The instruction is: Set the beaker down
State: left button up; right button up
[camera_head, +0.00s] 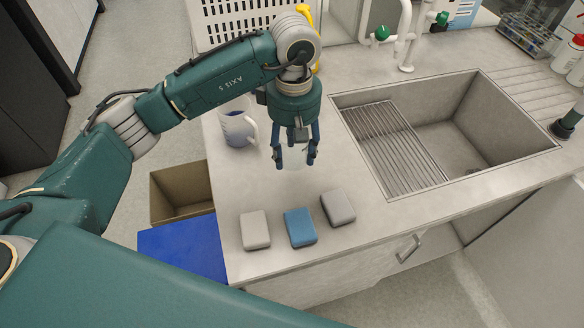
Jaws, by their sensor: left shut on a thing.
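My left gripper (295,157) points down over the grey counter, in front of a white and blue jug and left of the sink. Its blue fingers are shut on a clear, pale thing that shows only faintly between them, taken to be the beaker (294,158). The beaker's outline and base are hard to make out, so I cannot tell whether it touches the counter (262,183). My right gripper is not in view.
The jug (238,130) stands close behind on the left. Two grey blocks (255,230) (338,207) and a blue block (300,227) lie near the front edge. A sink (460,125) with a wire rack (395,145) is on the right. An open box (180,190) is at the lower left.

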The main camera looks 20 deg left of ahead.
pick_arm(q)
send_over(293, 181)
notch_tip(293, 181, down, 4)
jog(key=shift+f+p, duration=0.15)
jog(key=shift+p, duration=0.2)
notch_tip(293, 181, down, 3)
jog(key=shift+f+p, duration=0.15)
jog(key=shift+p, duration=0.3)
jog(key=shift+f, duration=0.45)
jog(key=shift+f, duration=0.15)
jog(key=o, duration=1.3)
